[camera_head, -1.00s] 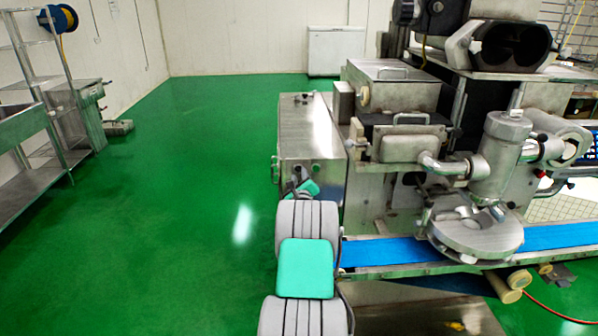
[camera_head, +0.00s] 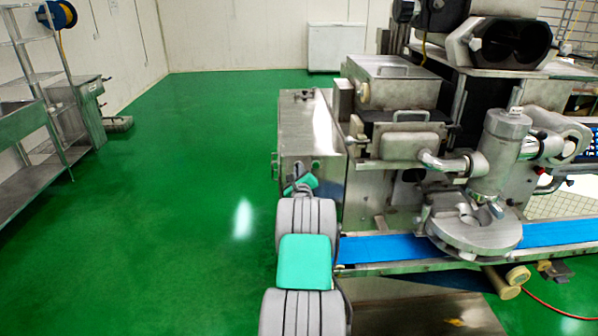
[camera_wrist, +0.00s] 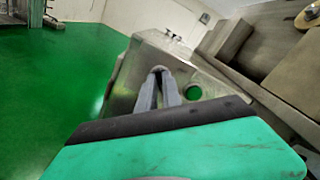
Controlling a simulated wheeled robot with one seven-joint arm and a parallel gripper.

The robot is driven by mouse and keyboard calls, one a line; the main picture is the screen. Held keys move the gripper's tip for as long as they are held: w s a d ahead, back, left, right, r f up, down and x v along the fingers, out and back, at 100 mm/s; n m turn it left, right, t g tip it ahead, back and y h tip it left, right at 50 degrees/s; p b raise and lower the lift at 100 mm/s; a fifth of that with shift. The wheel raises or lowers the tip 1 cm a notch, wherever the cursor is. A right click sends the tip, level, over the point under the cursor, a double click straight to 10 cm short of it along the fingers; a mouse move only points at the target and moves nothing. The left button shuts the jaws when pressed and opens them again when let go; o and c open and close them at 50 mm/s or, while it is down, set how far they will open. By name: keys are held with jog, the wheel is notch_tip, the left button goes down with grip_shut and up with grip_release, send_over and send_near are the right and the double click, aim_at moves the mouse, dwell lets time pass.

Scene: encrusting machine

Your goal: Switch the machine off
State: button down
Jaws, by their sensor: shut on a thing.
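The machine (camera_head: 400,150) is a large steel unit on the right in the head view. Its steel cabinet (camera_head: 308,130) stands at its left end, and my arm reaches to the cabinet's near face. My gripper (camera_wrist: 158,72) shows in the wrist view with its two grey fingers close together against the cabinet (camera_wrist: 130,85). They are shut on a small part there, apparently the switch, which the fingers hide.
A blue conveyor belt (camera_head: 380,248) runs along the machine's front, right of my arm. Green floor (camera_head: 170,200) is clear to the left. A steel shelf rack (camera_head: 40,110) stands at the far left, and a white chest (camera_head: 336,47) at the back wall.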

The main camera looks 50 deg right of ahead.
jog(key=shift+f+b, duration=0.15)
jog(key=shift+b, duration=0.45)
jog(key=n+b, duration=1.8)
jog(key=b, duration=0.6)
jog(key=shift+b, duration=0.3)
jog(key=c, duration=1.5)
grip_release()
jog(key=shift+a, duration=0.1)
jog(key=b+v, duration=0.1)
jog(key=v, duration=0.6)
jog(key=shift+s+a, duration=0.2)
jog(key=shift+s, duration=0.05)
